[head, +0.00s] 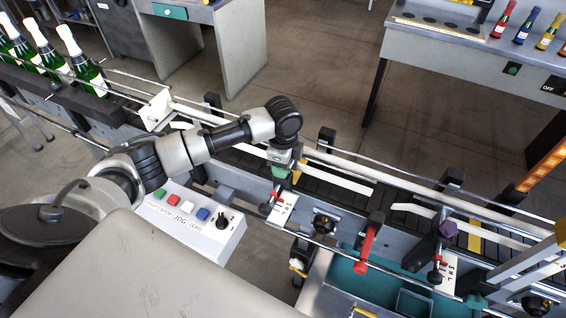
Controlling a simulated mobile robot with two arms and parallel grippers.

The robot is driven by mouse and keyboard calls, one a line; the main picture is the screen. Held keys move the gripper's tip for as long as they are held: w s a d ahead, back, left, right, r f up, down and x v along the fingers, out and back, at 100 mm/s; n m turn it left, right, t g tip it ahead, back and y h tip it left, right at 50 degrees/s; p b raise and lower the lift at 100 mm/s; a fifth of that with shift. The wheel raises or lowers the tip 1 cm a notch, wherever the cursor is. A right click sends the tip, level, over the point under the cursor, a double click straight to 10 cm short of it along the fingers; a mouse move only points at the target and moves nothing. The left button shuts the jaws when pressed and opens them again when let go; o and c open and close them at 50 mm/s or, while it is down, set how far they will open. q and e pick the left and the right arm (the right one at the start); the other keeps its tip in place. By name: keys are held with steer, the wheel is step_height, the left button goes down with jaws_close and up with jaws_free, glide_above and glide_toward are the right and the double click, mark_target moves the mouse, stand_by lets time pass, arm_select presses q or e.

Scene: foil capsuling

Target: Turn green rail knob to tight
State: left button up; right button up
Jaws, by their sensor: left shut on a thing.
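My left gripper (281,162) reaches down over the near side of the conveyor's guide rail and is shut on the green rail knob (277,171). Only a small green edge of the knob shows below the gripper; the fingers hide most of it. A white scale plate (281,207) with a small red-tipped pointer is just below. I cannot read how tight the knob is. My right gripper is not in view.
A white control box (190,222) with coloured buttons and a black dial stands below my left arm. A red lever (368,243), black knob (324,222) and purple knob (447,229) line the rail to the right. Foil-topped green bottles (83,65) stand upper left.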

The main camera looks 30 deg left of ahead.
arm_select(q)
steer(key=shift+w+r+m, duration=0.15)
steer(key=shift+m, duration=0.45)
steer(key=o, duration=0.9)
step_height(320, 180, up, 11)
steer(key=b, duration=0.3)
